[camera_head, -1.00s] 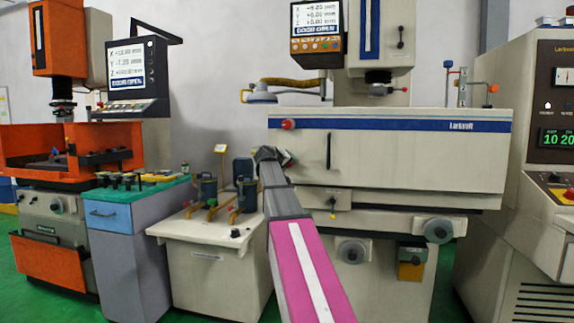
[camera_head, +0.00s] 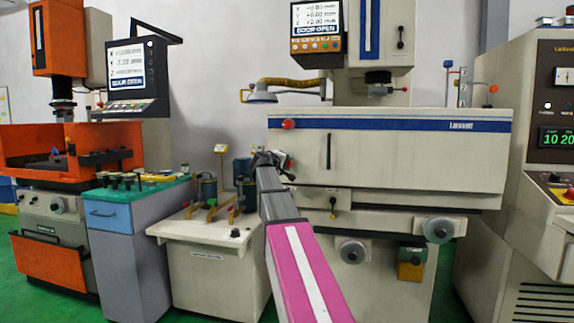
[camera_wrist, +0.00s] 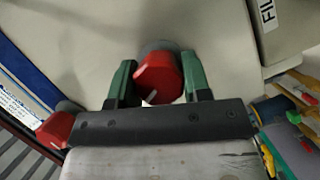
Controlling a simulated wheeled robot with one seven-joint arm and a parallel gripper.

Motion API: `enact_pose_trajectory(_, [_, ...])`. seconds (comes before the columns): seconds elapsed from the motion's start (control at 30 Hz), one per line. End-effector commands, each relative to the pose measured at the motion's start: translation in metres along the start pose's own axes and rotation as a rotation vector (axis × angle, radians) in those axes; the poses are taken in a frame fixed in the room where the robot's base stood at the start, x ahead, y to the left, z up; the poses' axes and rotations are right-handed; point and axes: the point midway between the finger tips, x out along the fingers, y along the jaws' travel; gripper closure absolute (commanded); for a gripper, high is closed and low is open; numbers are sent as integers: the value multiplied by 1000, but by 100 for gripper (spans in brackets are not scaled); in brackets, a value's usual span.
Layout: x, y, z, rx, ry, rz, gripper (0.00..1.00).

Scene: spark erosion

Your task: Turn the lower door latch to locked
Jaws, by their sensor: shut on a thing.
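The lower door latch is a red knob (camera_wrist: 158,76) on a grey round base, with a white mark on its face. It sits between the two green fingers of my gripper (camera_wrist: 157,84), which is shut on it. In the head view my gripper (camera_head: 272,158) is at the left end of the pale machine door (camera_head: 400,160), and hides most of the lower latch. The upper latch, a red knob (camera_head: 288,124), is above it by the blue stripe. It also shows in the wrist view (camera_wrist: 57,127), at the left, clear of the fingers.
A white cabinet (camera_head: 215,270) with blue pumps and brass pipes (camera_head: 208,192) stands left of my arm, close by. A small yellow-knobbed lever (camera_head: 333,206) is below the door. A vertical dark handle (camera_head: 328,151) is on the door. The machine's screen (camera_head: 316,28) reads DOOR OPEN.

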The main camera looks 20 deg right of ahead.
Motion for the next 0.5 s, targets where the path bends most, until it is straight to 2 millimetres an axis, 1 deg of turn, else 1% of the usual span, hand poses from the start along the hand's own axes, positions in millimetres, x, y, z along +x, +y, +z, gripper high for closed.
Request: enact_pose_trajectory(0.5, [0,-2,1,-457,-1,188,80])
